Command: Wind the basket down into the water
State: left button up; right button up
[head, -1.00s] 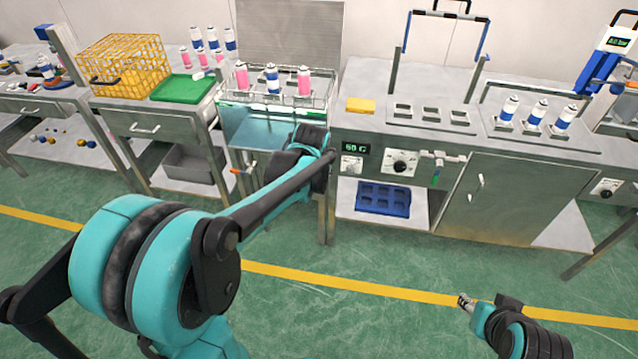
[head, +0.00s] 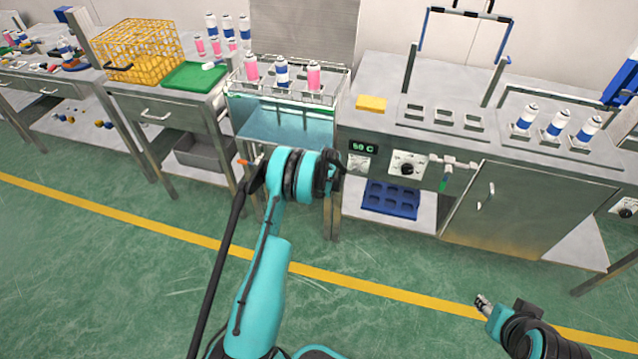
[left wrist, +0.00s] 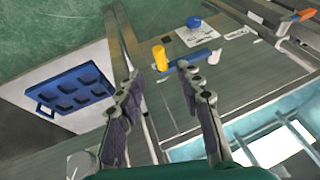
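The wire basket (head: 330,94) sits at the top of the water tank (head: 255,128) in the head view, holding three cans, two pink and one blue-and-white. The cans stand above the tank rim, with pale blue water visible below. My left arm covers the tank's lower front. Contact is not visible. My right gripper (head: 482,303) is low at right, away from the benches; its opening is unclear.
A blue tray (head: 390,200) lies on the shelf right of the tank; it also shows in the left wrist view (left wrist: 72,90). The green floor in front is clear.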

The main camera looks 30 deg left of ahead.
pick_arm(q)
jog(key=b+x, duration=0.2)
jog(key=x, duration=0.4)
jog(key=shift+w+a+f, duration=0.1)
jog(key=shift+w+f, duration=0.05)
jog(key=shift+f, duration=0.2)
grip_shut()
